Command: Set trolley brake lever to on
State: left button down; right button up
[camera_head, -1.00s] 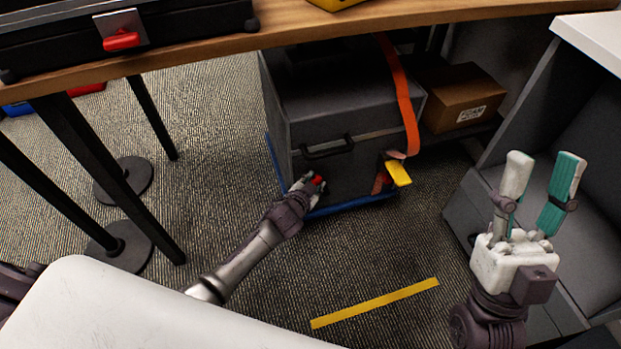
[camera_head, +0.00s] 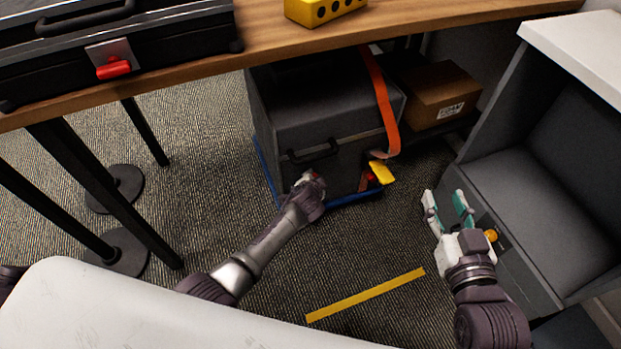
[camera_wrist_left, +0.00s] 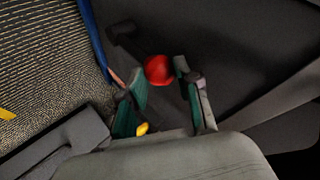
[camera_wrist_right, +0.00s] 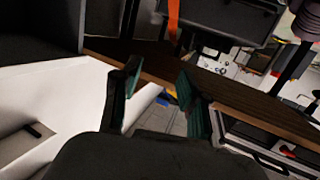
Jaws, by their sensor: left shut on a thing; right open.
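A dark grey case (camera_head: 315,115) sits on the trolley, whose blue edge (camera_head: 357,197) shows low along its front. My left gripper (camera_head: 311,179) is at the lower front of the case, under its black handle.
A wooden table (camera_head: 270,37) spans above the case. A cardboard box (camera_head: 440,93) stands behind. A grey cabinet (camera_head: 510,240) is close right of my right gripper. Black table legs stand left.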

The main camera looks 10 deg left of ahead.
pick_arm(q)
jog(key=shift+w+d, duration=0.1)
pick_arm(e)
jog(key=shift+s+d+f+g, duration=0.15)
jog(key=shift+f+g, duration=0.15)
jog(key=shift+f, duration=0.2)
pick_arm(q)
jog(key=c, duration=0.8)
grip_release()
